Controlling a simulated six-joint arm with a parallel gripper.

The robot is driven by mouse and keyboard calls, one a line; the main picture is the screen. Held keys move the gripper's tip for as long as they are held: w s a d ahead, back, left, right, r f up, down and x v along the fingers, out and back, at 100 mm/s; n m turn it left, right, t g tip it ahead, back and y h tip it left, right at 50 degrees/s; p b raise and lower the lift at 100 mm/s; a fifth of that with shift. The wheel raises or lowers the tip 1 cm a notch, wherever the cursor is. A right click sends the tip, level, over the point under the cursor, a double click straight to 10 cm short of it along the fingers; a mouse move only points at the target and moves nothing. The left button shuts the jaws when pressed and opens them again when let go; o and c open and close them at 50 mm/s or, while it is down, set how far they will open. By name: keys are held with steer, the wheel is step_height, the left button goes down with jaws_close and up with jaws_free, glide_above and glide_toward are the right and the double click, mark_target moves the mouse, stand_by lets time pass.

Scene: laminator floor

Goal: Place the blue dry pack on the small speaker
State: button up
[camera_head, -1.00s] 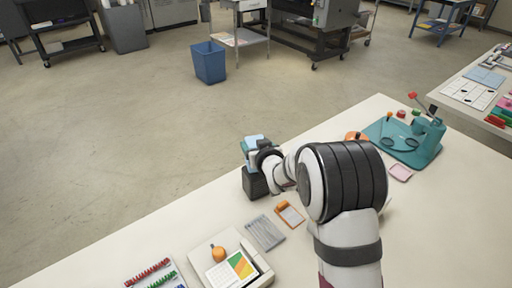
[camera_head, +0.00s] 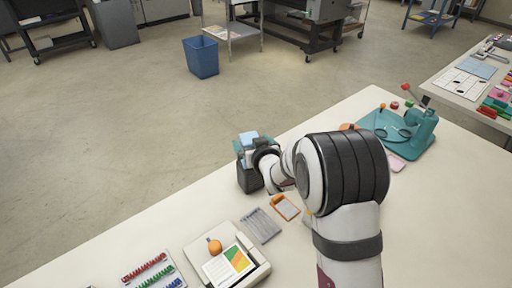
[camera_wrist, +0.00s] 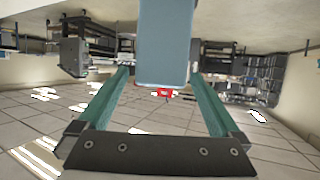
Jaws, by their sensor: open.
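The light blue dry pack (camera_head: 248,138) stands at the top of a dark grey box, which looks like the small speaker (camera_head: 249,179), near the table's far left edge. My gripper (camera_head: 247,148) is at the pack. In the wrist view the pack (camera_wrist: 165,40) is between the teal fingers of my gripper (camera_wrist: 161,75), with a gap on each side, so the fingers are open around it. The speaker does not show in the wrist view. The contact between pack and speaker is partly hidden by the gripper.
An orange clipboard (camera_head: 286,207), a grey ribbed pad (camera_head: 262,225) and a beige device (camera_head: 255,262) with a colored card lie in front of the speaker. A teal stand (camera_head: 410,132) is at the right. The floor lies just past the table edge.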

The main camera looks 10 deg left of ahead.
steer(key=s+d+r+m+g+h, duration=0.35)
steer(key=s+d, duration=0.85)
steer(key=s, duration=0.4)
steer(key=s+d+m+g, duration=0.2)
steer(key=s+m+g, duration=0.4)
steer(key=s, duration=2.1)
steer(key=g, duration=0.3)
steer(key=shift+s+d+r, duration=0.15)
steer(key=shift+s+r, duration=0.05)
steer(key=shift+r, duration=0.05)
steer(key=shift+m, duration=0.25)
